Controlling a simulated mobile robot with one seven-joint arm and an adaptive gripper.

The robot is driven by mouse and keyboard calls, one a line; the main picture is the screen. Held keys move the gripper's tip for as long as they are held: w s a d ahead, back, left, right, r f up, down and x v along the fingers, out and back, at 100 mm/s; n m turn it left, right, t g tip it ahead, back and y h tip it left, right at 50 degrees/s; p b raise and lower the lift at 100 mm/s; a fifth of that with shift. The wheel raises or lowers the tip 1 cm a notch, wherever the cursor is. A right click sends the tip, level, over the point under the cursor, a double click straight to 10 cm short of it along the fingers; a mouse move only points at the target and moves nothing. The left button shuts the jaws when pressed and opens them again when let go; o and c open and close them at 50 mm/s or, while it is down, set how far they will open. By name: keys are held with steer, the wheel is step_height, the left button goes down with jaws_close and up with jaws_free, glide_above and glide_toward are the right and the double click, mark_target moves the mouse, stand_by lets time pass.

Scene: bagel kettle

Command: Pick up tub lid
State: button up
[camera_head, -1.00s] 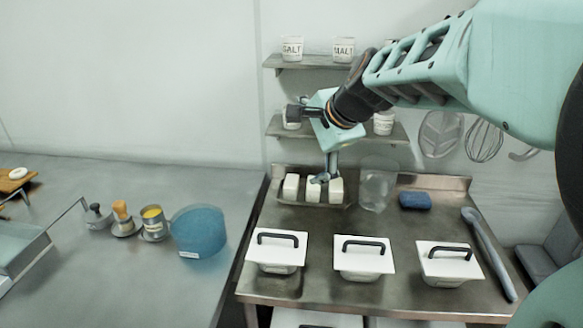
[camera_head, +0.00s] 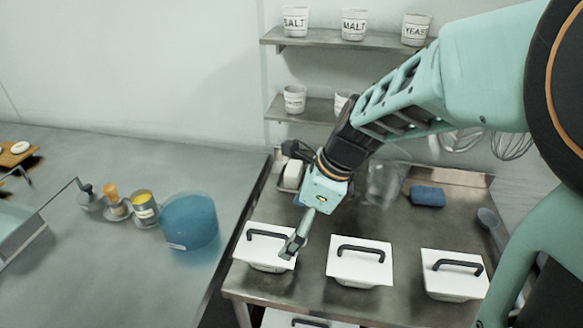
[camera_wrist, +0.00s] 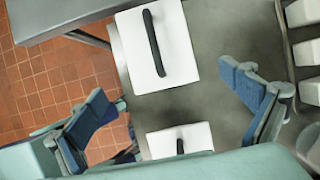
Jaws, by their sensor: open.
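Three white tubs with square white lids and black bar handles stand in a row on the steel table: a left lid (camera_head: 258,251), a middle lid (camera_head: 358,270) and a right lid (camera_head: 452,284). My gripper (camera_head: 293,247) is open, pointing down, just above the right edge of the left lid, and hides a little of it. In the wrist view the open fingers are wide apart (camera_wrist: 172,100) with nothing between them but table and lid edges. The left lid (camera_wrist: 183,45) shows at the top and the middle lid (camera_wrist: 160,143) at the bottom, partly cut off.
White blocks (camera_head: 293,172) sit in a tray at the back, beside a clear jug (camera_head: 383,184) and a blue sponge (camera_head: 428,197). A blue tub (camera_head: 189,222) and small tools stand on the left counter (camera_head: 110,270). Shelves (camera_head: 345,38) with labelled pots hang behind.

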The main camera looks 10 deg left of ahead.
mark_target(283, 235)
steer(key=x, duration=0.5)
steer(key=shift+a+f, duration=0.3)
steer(key=shift+a, duration=0.05)
steer(key=c, duration=1.2)
steer(key=shift+o, duration=0.2)
steer(key=shift+r, duration=0.1)
